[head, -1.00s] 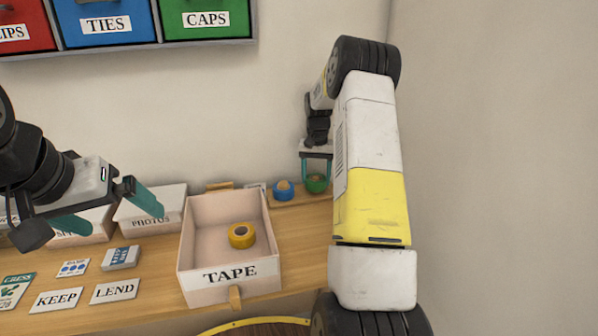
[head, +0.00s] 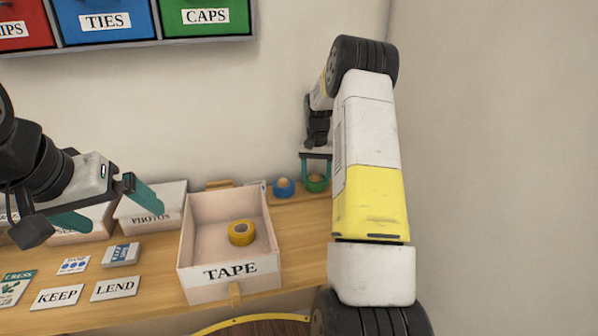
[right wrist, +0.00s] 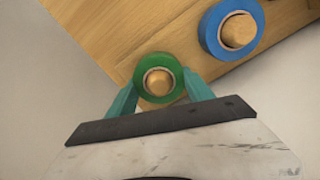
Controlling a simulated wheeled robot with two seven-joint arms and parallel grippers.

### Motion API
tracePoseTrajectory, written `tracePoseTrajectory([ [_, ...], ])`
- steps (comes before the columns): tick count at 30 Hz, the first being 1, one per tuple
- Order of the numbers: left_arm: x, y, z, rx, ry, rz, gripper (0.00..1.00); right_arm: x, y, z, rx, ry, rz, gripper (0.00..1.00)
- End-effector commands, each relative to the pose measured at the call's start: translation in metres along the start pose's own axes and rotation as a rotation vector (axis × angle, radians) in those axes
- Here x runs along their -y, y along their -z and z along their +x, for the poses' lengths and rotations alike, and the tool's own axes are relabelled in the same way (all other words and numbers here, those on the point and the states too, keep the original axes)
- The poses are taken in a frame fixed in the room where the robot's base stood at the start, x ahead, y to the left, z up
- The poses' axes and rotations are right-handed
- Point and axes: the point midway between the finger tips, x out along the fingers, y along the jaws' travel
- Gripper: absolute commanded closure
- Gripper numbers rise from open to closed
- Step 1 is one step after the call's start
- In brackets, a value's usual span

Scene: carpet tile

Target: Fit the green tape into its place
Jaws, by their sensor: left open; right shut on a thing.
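The green tape (head: 316,183) is a small roll near the wall at the back right of the table. In the right wrist view the green tape (right wrist: 159,78) sits around a wooden peg (right wrist: 158,83) on a wooden base. My right gripper (head: 315,178) is shut on the green tape, its teal fingers on both sides of the roll. In the right wrist view the fingers (right wrist: 160,92) touch its sides. Whether the roll rests fully down on the base I cannot tell. My left gripper (head: 105,206) is open and empty above the left part of the table.
A blue tape roll (head: 283,188) sits on a neighbouring peg, left of the green one. An open box labelled TAPE (head: 231,272) holds a yellow tape roll (head: 241,232). A PHOTOS box (head: 150,210) and cards labelled KEEP (head: 56,299) and LEND (head: 115,289) lie left.

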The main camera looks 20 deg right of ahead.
Motion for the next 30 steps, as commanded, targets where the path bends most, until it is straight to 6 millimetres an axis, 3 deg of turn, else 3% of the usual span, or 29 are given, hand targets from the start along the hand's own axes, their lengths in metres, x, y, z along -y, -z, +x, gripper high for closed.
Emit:
tracePoseTrajectory([
  [12, 0.000, 0.000, 0.000, 0.000, 0.000, 0.000, 0.00, 0.000, 0.000, 0.002, -0.001, 0.000, 0.000, 0.81],
  [13, 0.000, 0.000, 0.000, 0.000, 0.000, 0.000, 0.00, 0.000, 0.000, 0.002, -0.001, 0.000, 0.000, 0.34],
  [16, 0.000, 0.000, 0.000, 0.000, 0.000, 0.000, 0.00, 0.000, 0.000, 0.002, -0.001, 0.000, 0.000, 0.15],
  [26, 0.000, 0.000, 0.000, 0.000, 0.000, 0.000, 0.00, 0.000, 0.000, 0.000, -0.001, 0.000, 0.000, 0.15],
  [30, 0.000, 0.000, 0.000, 0.000, 0.000, 0.000, 0.00, 0.001, 0.001, -0.016, -0.005, 0.001, 0.000, 0.15],
])
